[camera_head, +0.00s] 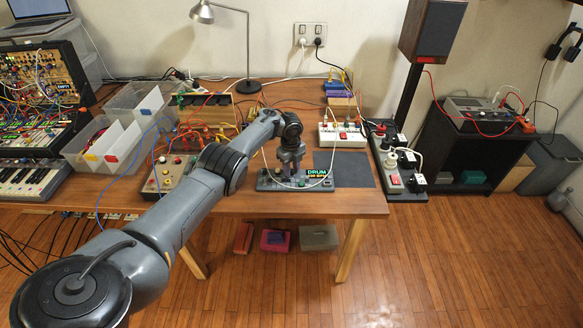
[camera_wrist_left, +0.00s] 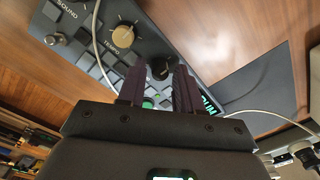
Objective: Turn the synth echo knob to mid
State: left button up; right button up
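The synth (camera_head: 267,184) is a small dark grey box with a lit green display reading DRUM, on the front part of the wooden table. In the left wrist view its panel (camera_wrist_left: 84,60) shows a beige knob (camera_wrist_left: 123,37) by the word TEMPO, and a small knob near the word SOUND. A black knob (camera_wrist_left: 161,68) shows between the fingertips; its label and pointer are not readable, so I cannot tell which is echo. My left gripper (camera_head: 291,168) points down over the synth. Its two dark fingers (camera_wrist_left: 162,75) are apart, one on each side of the black knob; contact is unclear. My right gripper is not in view.
A pale cable (camera_head: 327,178) loops over the synth. A dark mat (camera_head: 345,169) lies to its right, and power strips (camera_head: 393,178) stand beyond. A beige box with knobs (camera_head: 168,176) is left of the synth. A white socket box (camera_head: 341,139) stands behind the mat.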

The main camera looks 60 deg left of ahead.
pick_arm(q)
jog(key=shift+o, duration=0.7)
jog(key=shift+r+p, duration=0.35)
jog(key=shift+r, duration=0.25)
notch_tip(320, 180, up, 10)
jog(key=p, duration=0.4)
jog(key=shift+s+f, duration=0.15)
jog(key=shift+f, duration=0.05)
